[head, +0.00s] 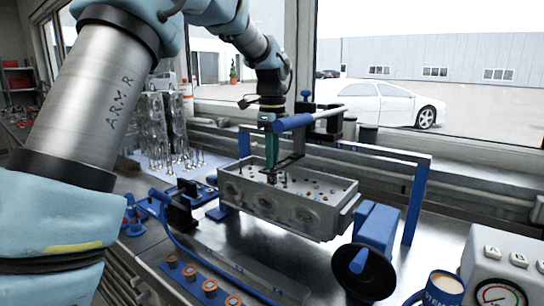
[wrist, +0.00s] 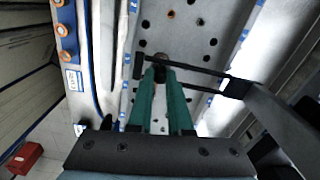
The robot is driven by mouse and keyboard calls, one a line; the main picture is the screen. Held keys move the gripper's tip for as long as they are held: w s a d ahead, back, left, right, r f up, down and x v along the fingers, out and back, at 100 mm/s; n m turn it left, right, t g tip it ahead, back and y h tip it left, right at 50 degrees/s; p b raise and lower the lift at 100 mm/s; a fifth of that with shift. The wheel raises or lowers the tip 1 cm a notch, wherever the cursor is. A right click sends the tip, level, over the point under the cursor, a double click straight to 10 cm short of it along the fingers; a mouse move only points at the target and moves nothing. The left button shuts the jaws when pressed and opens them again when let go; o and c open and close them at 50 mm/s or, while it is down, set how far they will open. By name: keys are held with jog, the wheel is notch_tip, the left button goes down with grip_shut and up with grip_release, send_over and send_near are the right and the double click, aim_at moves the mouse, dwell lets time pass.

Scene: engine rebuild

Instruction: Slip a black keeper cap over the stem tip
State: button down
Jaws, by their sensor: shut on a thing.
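My gripper (head: 271,160) points down over the grey cylinder head (head: 285,210) on the bench. In the wrist view its green fingers (wrist: 160,78) are closed together on a small dark piece, which appears to be the black keeper cap (wrist: 160,72). The fingers hide most of it. A rounded tip (wrist: 160,58), perhaps the valve stem tip, shows just past the fingertips. I cannot tell whether the cap touches it. A black forked arm (wrist: 200,70) reaches in from the right, its prongs on either side of the fingertips.
A blue frame (head: 420,190) with a blue-handled lever (head: 295,122) stands around the head. Several valves and springs (head: 165,130) stand at the back left. A blue strip with copper-coloured rings (head: 205,283) lies in front. A gauge box (head: 500,275) is at the right.

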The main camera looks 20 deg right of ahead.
jog(key=shift+f, duration=0.1)
jog(key=c, duration=0.8)
grip_release()
jog(key=shift+o, duration=0.2)
notch_tip(320, 180, up, 11)
jog(key=b, duration=0.2)
jog(key=w+a+f+n, duration=0.1)
jog(key=a+f+n, duration=0.6)
jog(key=a, duration=0.3)
jog(key=w+a+f+n, duration=0.1)
jog(key=a+f+n, duration=0.5)
jog(key=a, duration=0.4)
jog(key=s+a+f+n, duration=0.5)
jog(key=s+a+n, duration=0.1)
jog(key=a+n, duration=0.1)
jog(key=s+a+f+n+t, duration=0.1)
jog(key=s+a+f+n, duration=0.5)
jog(key=a, duration=0.3)
jog(key=shift+s+a+n+t, duration=0.35)
jog(key=shift+s+n, duration=0.1)
jog(key=shift+n, duration=0.35)
